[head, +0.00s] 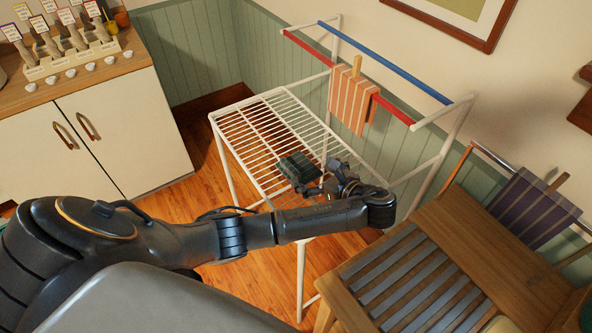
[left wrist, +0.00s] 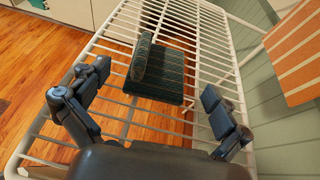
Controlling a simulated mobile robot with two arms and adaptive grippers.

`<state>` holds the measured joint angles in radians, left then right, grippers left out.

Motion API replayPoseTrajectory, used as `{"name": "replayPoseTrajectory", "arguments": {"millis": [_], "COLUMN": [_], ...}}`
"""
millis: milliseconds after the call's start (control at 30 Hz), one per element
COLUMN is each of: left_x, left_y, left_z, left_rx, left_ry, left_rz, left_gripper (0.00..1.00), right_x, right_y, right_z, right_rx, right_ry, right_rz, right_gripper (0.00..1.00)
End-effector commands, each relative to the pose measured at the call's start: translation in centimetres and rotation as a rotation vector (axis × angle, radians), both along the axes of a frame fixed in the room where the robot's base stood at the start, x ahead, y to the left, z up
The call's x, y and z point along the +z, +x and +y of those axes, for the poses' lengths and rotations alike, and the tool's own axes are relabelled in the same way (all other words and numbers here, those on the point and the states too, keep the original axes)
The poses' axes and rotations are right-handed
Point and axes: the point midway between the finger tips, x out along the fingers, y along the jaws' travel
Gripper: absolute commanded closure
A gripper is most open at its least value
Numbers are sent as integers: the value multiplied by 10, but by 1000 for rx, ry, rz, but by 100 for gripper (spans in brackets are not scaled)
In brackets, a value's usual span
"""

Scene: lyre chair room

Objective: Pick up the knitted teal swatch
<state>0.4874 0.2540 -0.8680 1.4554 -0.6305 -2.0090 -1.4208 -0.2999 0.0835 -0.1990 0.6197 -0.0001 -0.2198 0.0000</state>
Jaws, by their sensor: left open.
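The knitted teal swatch (head: 298,168) is dark green and lies folded on the white wire rack (head: 240,122). In the left wrist view the swatch (left wrist: 158,77) sits just ahead of my left gripper, with one folded part standing up on its left side. My left gripper (head: 325,188) is beside the swatch in the head view. In the left wrist view the left gripper (left wrist: 158,98) has its fingers wide apart, with the swatch between and slightly beyond them. The fingers do not appear to touch it. My right gripper is not in view.
A striped orange cloth (head: 352,100) hangs by a clothespin on the red bar (head: 392,108), below a blue bar (head: 385,62). A wooden slatted bench (head: 450,235) stands at right with a dark striped cloth (head: 535,207). A cabinet (head: 125,125) stands at left.

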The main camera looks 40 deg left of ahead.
Motion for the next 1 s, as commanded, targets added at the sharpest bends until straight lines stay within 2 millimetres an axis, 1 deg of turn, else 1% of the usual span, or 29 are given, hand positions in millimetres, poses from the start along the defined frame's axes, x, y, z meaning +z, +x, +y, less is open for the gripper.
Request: {"name": "replayPoseTrajectory", "arguments": {"millis": [33, 100, 233, 367, 500, 600, 700, 900, 967, 1000], "left_x": [-4, -7, -10, -15, -27, -32, -35, -36, -36, -36], "left_y": [3, 5, 8, 12, 20, 23, 25, 25, 25, 25], "left_z": [8, 16, 22, 32, 49, 59, 63, 63, 63, 63], "left_rx": [0, 0, -1, 2, 3, 1, 0, -1, -1, -1], "left_ry": [3, 1, -2, -1, -1, -2, -4, -5, -5, -5], "left_rz": [0, -1, -1, 0, 1, 0, -1, -1, -1, -1], "left_gripper": [0, 0, 0, 0, 0, 0, 0, 0, 10, 18], "right_x": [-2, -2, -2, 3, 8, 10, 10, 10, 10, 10], "right_y": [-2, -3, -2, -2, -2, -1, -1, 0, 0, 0], "right_z": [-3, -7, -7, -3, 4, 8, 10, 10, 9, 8], "right_rx": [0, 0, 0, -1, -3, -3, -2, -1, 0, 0], "right_ry": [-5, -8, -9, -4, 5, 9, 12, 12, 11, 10], "right_rz": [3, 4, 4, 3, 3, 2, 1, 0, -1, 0], "right_gripper": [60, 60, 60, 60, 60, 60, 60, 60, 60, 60]}}
